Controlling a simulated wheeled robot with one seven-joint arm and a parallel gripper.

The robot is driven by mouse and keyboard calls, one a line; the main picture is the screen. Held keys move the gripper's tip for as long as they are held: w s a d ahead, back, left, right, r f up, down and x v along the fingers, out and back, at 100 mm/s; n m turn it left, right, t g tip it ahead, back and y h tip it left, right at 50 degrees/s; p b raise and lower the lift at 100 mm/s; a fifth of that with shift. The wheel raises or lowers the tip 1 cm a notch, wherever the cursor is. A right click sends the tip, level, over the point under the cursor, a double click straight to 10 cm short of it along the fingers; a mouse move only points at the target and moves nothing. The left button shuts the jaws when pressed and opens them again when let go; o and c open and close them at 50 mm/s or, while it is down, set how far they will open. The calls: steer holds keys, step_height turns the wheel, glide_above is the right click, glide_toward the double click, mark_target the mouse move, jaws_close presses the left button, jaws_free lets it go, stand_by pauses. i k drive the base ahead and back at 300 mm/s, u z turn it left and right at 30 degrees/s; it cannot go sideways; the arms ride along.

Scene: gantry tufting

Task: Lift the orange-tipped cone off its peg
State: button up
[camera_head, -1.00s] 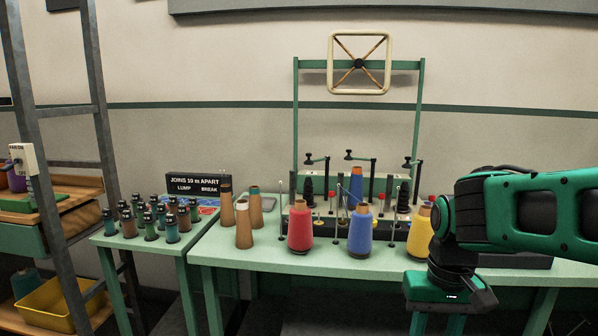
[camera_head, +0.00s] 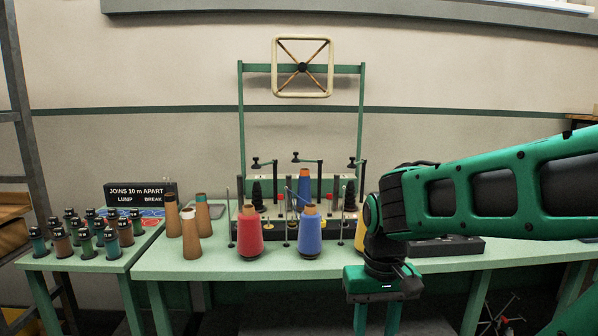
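A blue yarn cone (camera_head: 304,187) with a bright orange tip stands upright at the back of the table, among the stands of the frame. In the front row, a red cone (camera_head: 249,235) and a blue cone (camera_head: 310,235) have brownish-orange tips. A yellow cone (camera_head: 360,232) is mostly hidden behind my arm. Any pegs inside the cones are hidden. My gripper (camera_head: 377,320) points down in front of the table's front edge, right of the front blue cone and apart from all cones. Its two fingers are spread with nothing seen between them; their ends are cut off by the frame.
The green table (camera_head: 200,265) has bare brown cones (camera_head: 190,237) at its left. Several small dark-topped bobbins (camera_head: 85,245) stand on a side table beside a sign (camera_head: 140,193). Thin posts and a metal frame (camera_head: 240,120) rise around the back cone. A dark tray (camera_head: 445,246) lies right.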

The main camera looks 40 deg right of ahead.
mark_target(304, 186)
steer(key=k, duration=0.5)
steer(key=z, duration=0.8)
steer(key=i, duration=0.8)
steer(key=u, duration=0.1)
